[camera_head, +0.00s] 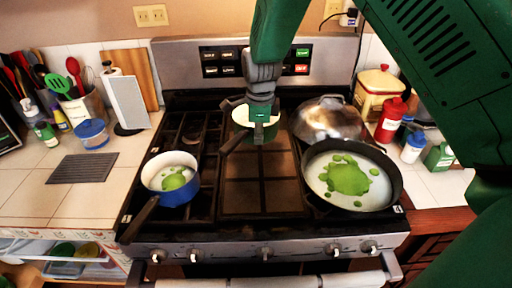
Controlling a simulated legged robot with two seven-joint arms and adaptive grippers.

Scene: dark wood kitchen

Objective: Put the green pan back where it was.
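A small green pan (241,117) with a cream inside shows at the back middle of the stove (262,195). Its dark handle points down and to the left. My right gripper (263,118) hangs down from above at the pan, overlapping its middle and right side in the picture. The fingertips are small and partly merged with the pan, so I cannot tell whether they are open or closed on it. Whether the pan rests on the grate is also unclear. My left gripper is not in view.
A blue pot (171,196) stands front left on the stove. A dark frying pan (393,190) with green contents stands front right, with a shiny domed lid (328,117) behind it. The middle front grate is bare. Bottles and a canister (379,92) crowd the right counter.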

